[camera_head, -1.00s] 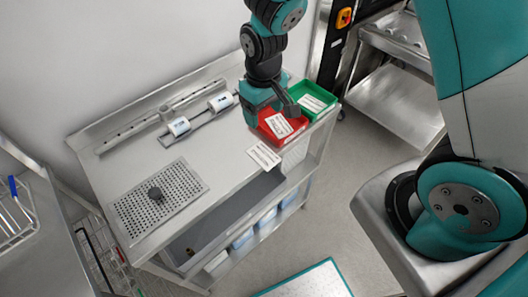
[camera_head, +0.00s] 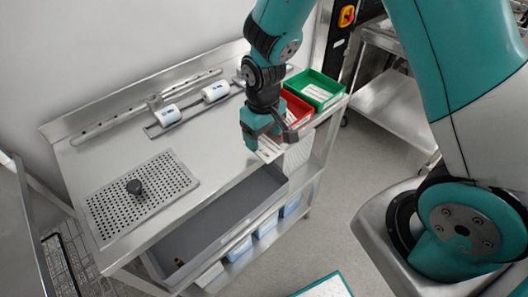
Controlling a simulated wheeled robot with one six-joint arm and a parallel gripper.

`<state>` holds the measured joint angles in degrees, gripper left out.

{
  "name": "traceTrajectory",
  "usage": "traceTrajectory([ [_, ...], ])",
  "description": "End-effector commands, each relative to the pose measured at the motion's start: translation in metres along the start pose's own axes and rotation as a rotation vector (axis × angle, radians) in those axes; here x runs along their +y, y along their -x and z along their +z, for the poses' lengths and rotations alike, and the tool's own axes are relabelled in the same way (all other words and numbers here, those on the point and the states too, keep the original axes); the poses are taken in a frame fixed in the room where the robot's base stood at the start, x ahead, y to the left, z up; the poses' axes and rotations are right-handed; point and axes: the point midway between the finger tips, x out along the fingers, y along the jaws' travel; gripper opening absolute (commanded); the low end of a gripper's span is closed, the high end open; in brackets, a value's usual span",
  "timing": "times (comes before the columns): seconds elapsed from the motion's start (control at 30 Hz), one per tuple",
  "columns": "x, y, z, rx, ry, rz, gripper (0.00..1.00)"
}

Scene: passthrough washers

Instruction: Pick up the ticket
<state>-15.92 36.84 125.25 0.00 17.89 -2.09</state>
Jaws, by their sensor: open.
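A white printed card (camera_head: 270,151), which I take to be the ticket, is at the front edge of the steel table, partly covered by my gripper. My gripper (camera_head: 272,139) is directly over or beside the card in this view, with its dark finger visible on the right. It is open. I cannot tell whether the fingers touch the card. The gripper also hides part of the red bin's front.
A red bin (camera_head: 297,111) and a green bin (camera_head: 316,88) with white labels stand at the table's right end. Two white rolls (camera_head: 168,115) lie at the back. A grey drawer (camera_head: 220,215) is below the front edge.

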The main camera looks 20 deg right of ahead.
Motion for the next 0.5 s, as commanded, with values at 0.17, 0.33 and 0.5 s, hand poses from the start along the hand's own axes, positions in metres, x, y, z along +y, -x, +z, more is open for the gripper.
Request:
traceTrajectory([
  [0.17, 0.0001, -0.0252, 0.0001, 0.0, 0.0, 0.0, 0.7],
  [0.33, 0.0, -0.0229, 0.0001, 0.0, 0.0, 0.0, 0.7],
  [0.5, 0.0, -0.0228, 0.0002, 0.0, 0.0, 0.0, 0.45],
])
